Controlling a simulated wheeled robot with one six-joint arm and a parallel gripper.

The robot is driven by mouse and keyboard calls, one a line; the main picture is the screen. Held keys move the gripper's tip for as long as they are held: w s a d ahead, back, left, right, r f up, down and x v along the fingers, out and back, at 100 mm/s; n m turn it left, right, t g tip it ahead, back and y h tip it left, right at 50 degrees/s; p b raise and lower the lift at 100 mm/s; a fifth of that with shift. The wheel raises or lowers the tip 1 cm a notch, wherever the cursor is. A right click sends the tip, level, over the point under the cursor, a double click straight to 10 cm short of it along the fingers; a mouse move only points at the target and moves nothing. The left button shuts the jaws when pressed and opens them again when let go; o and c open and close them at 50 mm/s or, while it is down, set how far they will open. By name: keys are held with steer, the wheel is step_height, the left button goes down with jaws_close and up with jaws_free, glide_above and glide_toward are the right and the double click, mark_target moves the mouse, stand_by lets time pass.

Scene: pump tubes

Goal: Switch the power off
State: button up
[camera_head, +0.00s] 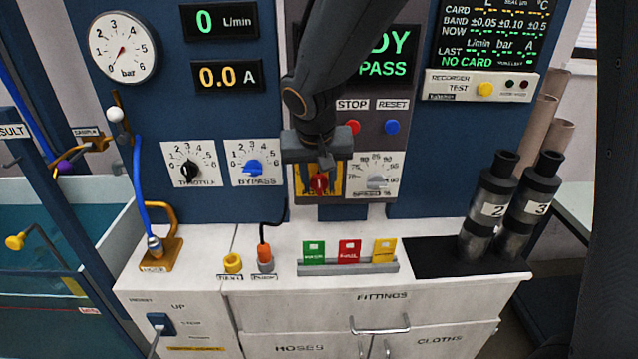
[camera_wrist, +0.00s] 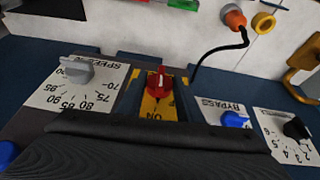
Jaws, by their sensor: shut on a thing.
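The power switch is a red knob (camera_head: 319,183) on a yellow plate, low in the middle of the blue panel. In the wrist view the red knob (camera_wrist: 160,82) shows with its yellow plate (camera_wrist: 152,108) and the word ON on it. My gripper (camera_head: 319,180) is in front of the plate, its dark fingers on either side of the knob, shut on it. My gripper's dark body fills the bottom of the wrist view and hides part of the plate. The display above reads PASS, partly hidden by my arm.
The speed dial (camera_head: 377,182) is close on the right, and the blue bypass knob (camera_head: 252,168) on the left. STOP (camera_head: 352,127) and RESET (camera_head: 392,127) buttons are above right. A black cable runs to an orange plug (camera_head: 265,262). Coloured cards (camera_head: 349,252) stand below.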

steer(key=n+h+b, duration=0.1)
steer(key=h+b, duration=0.1)
steer(key=h, duration=0.2)
steer(key=a+n+h+b, duration=0.1)
steer(key=h+b, duration=0.2)
steer(key=h, duration=0.1)
steer(key=f+h+b, duration=0.1)
steer(key=h+b, duration=0.2)
steer(key=h, duration=0.1)
steer(key=shift+a+n+t, duration=0.15)
steer(key=shift+n+t, duration=0.15)
steer(key=shift+n, duration=0.1)
steer(key=shift+f+n+t+h+b, duration=0.15)
steer(key=shift+n+t+h+b, duration=0.2)
steer(key=shift+h, duration=0.6)
steer(key=shift+f+n+t+h+b, duration=0.1)
steer(key=shift+n+t+h+b, duration=0.2)
steer(key=shift+h, duration=0.65)
steer(key=o, duration=1)
steer(key=shift+o, duration=0.2)
steer(key=shift+a, duration=0.1)
